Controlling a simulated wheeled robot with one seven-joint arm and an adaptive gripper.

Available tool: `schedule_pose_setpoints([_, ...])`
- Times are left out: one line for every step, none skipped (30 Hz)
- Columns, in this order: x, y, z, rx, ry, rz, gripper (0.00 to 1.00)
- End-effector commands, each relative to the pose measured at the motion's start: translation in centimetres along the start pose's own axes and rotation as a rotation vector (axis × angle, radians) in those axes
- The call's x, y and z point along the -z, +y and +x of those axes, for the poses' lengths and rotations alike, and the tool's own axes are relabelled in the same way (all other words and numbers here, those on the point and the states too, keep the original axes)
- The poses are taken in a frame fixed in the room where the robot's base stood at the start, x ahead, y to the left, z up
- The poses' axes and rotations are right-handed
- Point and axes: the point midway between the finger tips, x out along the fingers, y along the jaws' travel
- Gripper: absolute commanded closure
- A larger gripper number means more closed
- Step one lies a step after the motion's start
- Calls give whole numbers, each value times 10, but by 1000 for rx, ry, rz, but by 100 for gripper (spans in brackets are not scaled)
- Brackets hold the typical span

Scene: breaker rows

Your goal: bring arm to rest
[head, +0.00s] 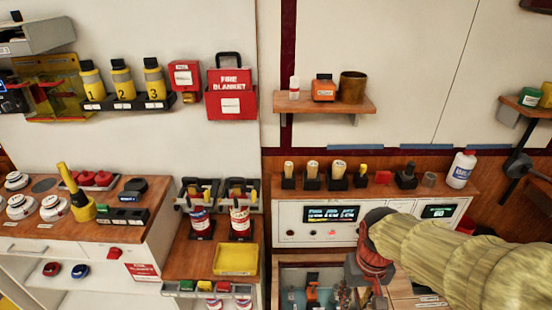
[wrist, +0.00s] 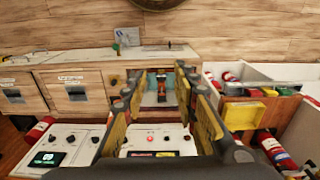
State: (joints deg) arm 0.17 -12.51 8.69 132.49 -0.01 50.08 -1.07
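My arm, in a pale yellow ribbed sleeve, comes in from the right of the head view and ends in a red and dark wrist in front of the grey control panel (head: 291,222). In the wrist view, my gripper (wrist: 158,72) has its two yellow-and-black fingers spread apart, with nothing held between them. Beyond the gap, an open drawer or recess (wrist: 157,104) shows a small dark and orange item inside. In the head view, the fingers are hard to make out among the clutter below the wrist.
A wooden shelf (head: 345,107) with a brown cup (head: 353,86) hangs above the panel. A white bottle (head: 461,169) stands on the ledge near my arm. A yellow tray (head: 236,260) and two cans stand to the left. Wooden cabinets (wrist: 70,88) line the wrist view's left.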

Motion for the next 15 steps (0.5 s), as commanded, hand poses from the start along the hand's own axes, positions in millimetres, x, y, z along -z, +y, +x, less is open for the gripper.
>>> schedule_pose_setpoints([-9, 0, -17, -1, 39, 10, 71])
schedule_pose_setpoints([-15, 0, -25, -1, 57, 15, 71])
schedule_pose_setpoints([-21, -1, -35, -1, 84, 20, 71])
schedule_pose_setpoints([-26, -1, -42, -1, 105, 21, 71])
schedule_pose_setpoints([-30, -1, -50, -1, 127, 21, 71])
schedule_pose_setpoints([-36, -1, -59, -1, 158, 20, 71])
schedule_pose_setpoints([-40, -1, -66, -1, 183, 20, 71])
schedule_pose_setpoints([-44, -1, -73, -1, 208, 19, 71])
schedule_pose_setpoints([-48, -1, -83, -2, 243, 19, 71])
schedule_pose_setpoints([-51, -2, -90, -2, 268, 18, 71])
schedule_pose_setpoints([-54, -2, -97, -2, 294, 18, 71])
schedule_pose_setpoints([-56, -2, -105, -2, 326, 18, 71])
schedule_pose_setpoints([-58, -2, -112, -3, 349, 17, 71])
schedule_pose_setpoints([-60, -2, -119, -3, 372, 17, 71])
schedule_pose_setpoints([-61, -2, -127, -3, 399, 17, 71])
